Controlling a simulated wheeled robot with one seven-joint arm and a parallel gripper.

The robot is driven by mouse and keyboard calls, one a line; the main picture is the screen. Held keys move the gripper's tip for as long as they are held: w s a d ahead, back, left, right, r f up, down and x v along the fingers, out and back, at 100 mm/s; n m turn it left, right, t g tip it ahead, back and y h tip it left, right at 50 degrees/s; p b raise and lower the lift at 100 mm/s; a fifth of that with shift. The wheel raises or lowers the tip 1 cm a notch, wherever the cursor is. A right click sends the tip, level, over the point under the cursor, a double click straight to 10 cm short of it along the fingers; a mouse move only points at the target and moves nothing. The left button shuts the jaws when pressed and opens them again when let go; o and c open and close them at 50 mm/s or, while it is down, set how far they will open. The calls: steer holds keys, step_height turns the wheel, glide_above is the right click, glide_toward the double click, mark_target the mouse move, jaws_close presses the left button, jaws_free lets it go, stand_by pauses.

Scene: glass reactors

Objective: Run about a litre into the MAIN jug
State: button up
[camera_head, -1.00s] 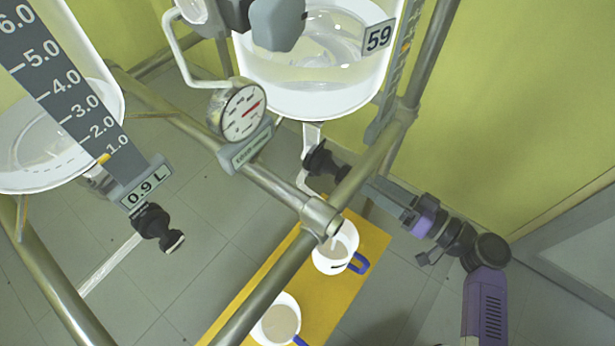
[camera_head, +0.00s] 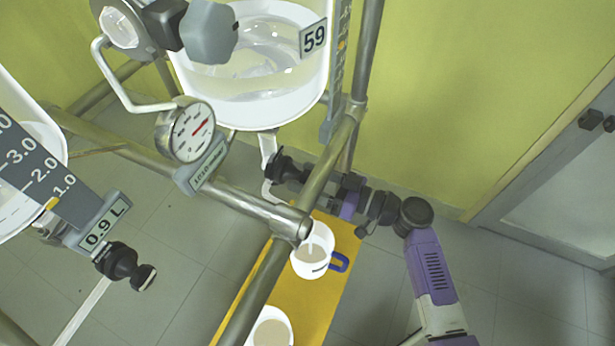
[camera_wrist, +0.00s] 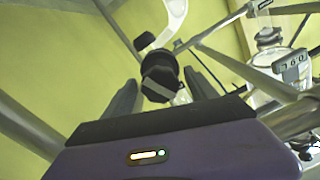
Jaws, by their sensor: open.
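A glass vessel labelled 59 (camera_head: 250,85) holds clear liquid at the upper middle. Its bottom valve has a black knob (camera_head: 280,166), seen in the wrist view (camera_wrist: 160,75) between my fingers. My gripper (camera_wrist: 160,92) is open around the knob; whether the fingers touch it is unclear. In the head view my gripper (camera_head: 306,180) reaches the knob from the right, partly behind a frame pipe. A white jug with a blue handle (camera_head: 312,268) stands below, with pale contents and a thin pale streak above them. Its small label is unreadable.
A second white jug (camera_head: 288,318) stands on the same yellow mat (camera_head: 342,250). Metal frame pipes (camera_head: 272,257) cross in front. A left vessel's scale reads 0.9 L (camera_head: 102,222), with another black valve knob (camera_head: 118,262). A dial gauge (camera_head: 190,132) hangs on the frame.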

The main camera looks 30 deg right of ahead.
steer(key=shift+c, duration=0.2)
steer(key=c, duration=1.4)
steer(key=shift+o, duration=0.2)
steer(key=shift+m, duration=0.4)
steer(key=m, duration=0.4)
steer(key=shift+m+p, duration=0.3)
steer(key=shift+p, duration=0.1)
steer(key=m+p, duration=0.2)
steer(key=m, duration=0.3)
steer(key=m+p, duration=0.3)
steer(key=m, duration=0.3)
steer(key=shift+m, duration=0.4)
steer(key=m+p, duration=0.2)
steer(key=m, duration=0.1)
steer(key=shift+m, duration=0.3)
steer(key=shift+f+m+p, duration=0.1)
steer(key=shift+m+p, duration=0.35)
steer(key=shift+m, duration=0.15)
